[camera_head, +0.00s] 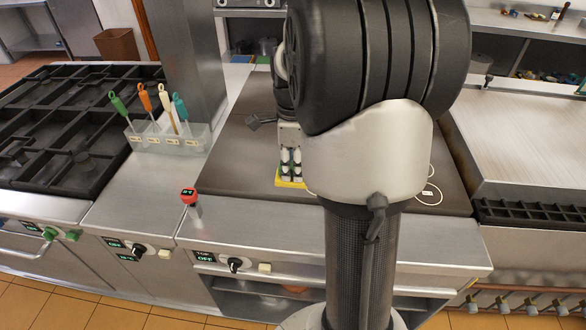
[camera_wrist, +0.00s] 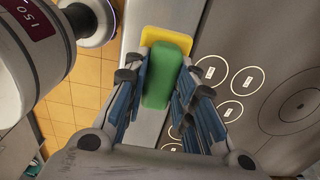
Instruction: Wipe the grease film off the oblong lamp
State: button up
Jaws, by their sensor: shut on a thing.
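My gripper (camera_wrist: 165,85) is shut on a sponge, which shows a green block (camera_wrist: 163,75) between the fingers and a yellow part (camera_wrist: 167,36) beyond it. In the head view my gripper (camera_head: 290,162) points down over the dark plate near its front edge, with the yellow part of the sponge (camera_head: 290,184) under the fingertips. Two small pale oblong pieces, perhaps lamps, sit on the front panels, one right piece (camera_head: 264,267) and one left piece (camera_head: 164,254), each beside a black knob. I cannot tell which is the oblong lamp. No grease film can be made out.
A clear holder (camera_head: 168,138) with several coloured-handled tools stands left of the dark plate (camera_head: 228,160). A red-topped device (camera_head: 189,196) stands at the counter's front edge. A black-grated stove (camera_head: 60,130) is at left. White labelled rings (camera_wrist: 243,81) mark the plate. My arm hides the middle.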

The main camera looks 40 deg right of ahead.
jog(key=o, duration=0.5)
jog(key=c, duration=0.4)
